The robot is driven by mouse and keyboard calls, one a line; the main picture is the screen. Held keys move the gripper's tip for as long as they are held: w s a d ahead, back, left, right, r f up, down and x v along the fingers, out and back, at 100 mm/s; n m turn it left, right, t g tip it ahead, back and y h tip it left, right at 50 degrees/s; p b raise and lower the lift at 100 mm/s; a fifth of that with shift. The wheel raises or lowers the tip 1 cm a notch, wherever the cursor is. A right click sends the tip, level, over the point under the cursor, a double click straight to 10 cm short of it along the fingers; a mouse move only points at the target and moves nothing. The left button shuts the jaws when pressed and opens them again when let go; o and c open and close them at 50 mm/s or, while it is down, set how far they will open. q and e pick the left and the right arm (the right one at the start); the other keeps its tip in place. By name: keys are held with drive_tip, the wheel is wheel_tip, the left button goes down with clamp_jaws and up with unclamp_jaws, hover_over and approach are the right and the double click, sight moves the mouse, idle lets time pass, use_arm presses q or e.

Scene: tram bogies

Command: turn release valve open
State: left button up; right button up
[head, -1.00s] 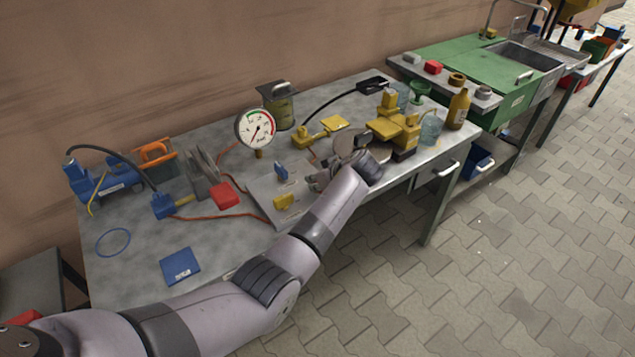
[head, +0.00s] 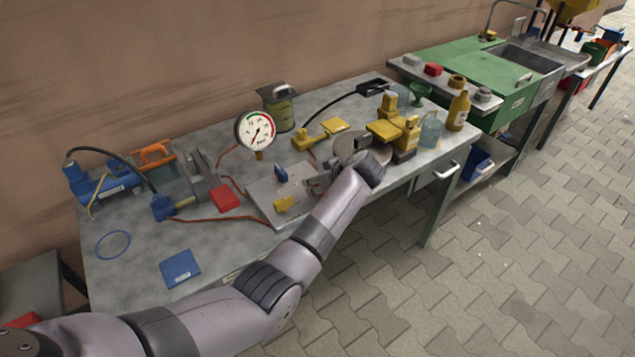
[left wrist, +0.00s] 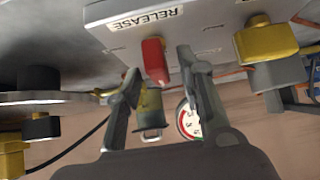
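The release valve's red handle (left wrist: 155,60) shows in the left wrist view, beside a white "RELEASE" label (left wrist: 145,19) on a grey metal panel (left wrist: 215,35). My left gripper (left wrist: 158,66) is open, with one finger on each side of the red handle. My right gripper is not in view.
A blue handle (head: 281,173) and a yellow handle (head: 284,203) stand on the same panel. A pressure gauge (head: 256,130) stands behind it. A round grey plate (head: 347,146) and a yellow device (head: 385,130) are to the right. The bench's front left is mostly clear.

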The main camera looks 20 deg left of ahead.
use_arm(q)
drive_tip(key=v, duration=0.6)
drive_tip(key=shift+d+r, duration=0.2)
drive_tip(key=shift+r, duration=0.05)
drive_tip(key=shift+s, duration=0.15)
